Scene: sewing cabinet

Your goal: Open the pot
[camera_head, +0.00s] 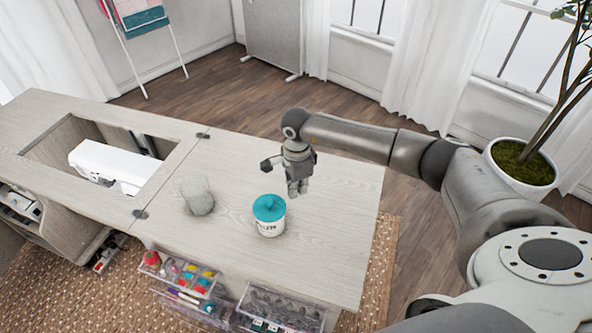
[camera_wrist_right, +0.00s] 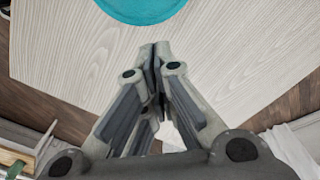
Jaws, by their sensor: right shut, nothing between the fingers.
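The pot (camera_head: 270,226) is a white canister with dark lettering, upright on the cabinet top. Its teal lid (camera_head: 268,207) with a small knob sits on it. Part of the lid also shows at the top of the right wrist view (camera_wrist_right: 142,8). My right gripper (camera_head: 297,190) is above the cabinet top, behind and slightly right of the pot, apart from the lid. Its fingers are shut together and empty, as the right wrist view (camera_wrist_right: 155,55) shows. My left gripper is not in view.
A clear glass jar (camera_head: 197,195) stands left of the pot. A white sewing machine (camera_head: 110,165) sits in the cabinet's recess. The cabinet top (camera_head: 335,235) is bare right of the pot. Clear drawers (camera_head: 285,305) with sewing supplies are below its front edge. A potted plant (camera_head: 522,165) stands at right.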

